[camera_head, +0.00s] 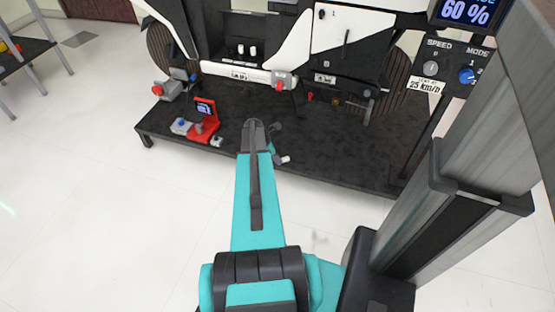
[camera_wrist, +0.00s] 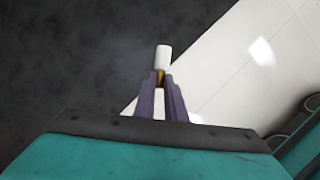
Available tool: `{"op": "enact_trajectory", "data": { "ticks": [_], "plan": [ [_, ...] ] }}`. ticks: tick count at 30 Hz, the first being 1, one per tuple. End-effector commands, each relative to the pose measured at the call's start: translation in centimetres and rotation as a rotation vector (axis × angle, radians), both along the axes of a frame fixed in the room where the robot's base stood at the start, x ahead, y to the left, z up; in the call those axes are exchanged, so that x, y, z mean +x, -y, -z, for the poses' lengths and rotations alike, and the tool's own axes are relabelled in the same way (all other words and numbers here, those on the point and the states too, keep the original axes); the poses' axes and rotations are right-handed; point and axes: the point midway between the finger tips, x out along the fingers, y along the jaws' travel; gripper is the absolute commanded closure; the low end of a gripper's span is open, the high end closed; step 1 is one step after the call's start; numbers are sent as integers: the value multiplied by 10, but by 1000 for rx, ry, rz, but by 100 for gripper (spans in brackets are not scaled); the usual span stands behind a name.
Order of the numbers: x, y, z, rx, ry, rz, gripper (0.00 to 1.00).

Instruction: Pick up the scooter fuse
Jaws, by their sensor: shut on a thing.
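The scooter fuse (camera_wrist: 163,57), a small white cylinder with a gold-coloured band, is between the fingers of my gripper (camera_wrist: 161,80) in the wrist view. The fingers are shut on it, and its white end sticks out beyond the fingertips. Its middle is partly hidden by the fingers. In the head view, the fuse's white end (camera_head: 285,159) shows just right of my arm, near the front edge of the dark platform. Most of my gripper is hidden behind my arm there.
The dark platform (camera_head: 330,150) carries a scooter chassis with black and white panels (camera_head: 350,25). A red device with a small screen (camera_head: 205,118) stands at the platform's front left. A control panel with knobs (camera_head: 455,70) is at right. White floor (camera_head: 90,220) in front is clear.

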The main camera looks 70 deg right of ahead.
Motion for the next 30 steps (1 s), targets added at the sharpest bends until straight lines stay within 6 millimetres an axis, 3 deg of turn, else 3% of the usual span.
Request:
{"op": "enact_trajectory", "data": {
  "ticks": [2,30],
  "plan": [
    [0,0,-17,-1,1,0,100],
    [-17,-141,-25,1,-1,-1,100]
  ]
}}
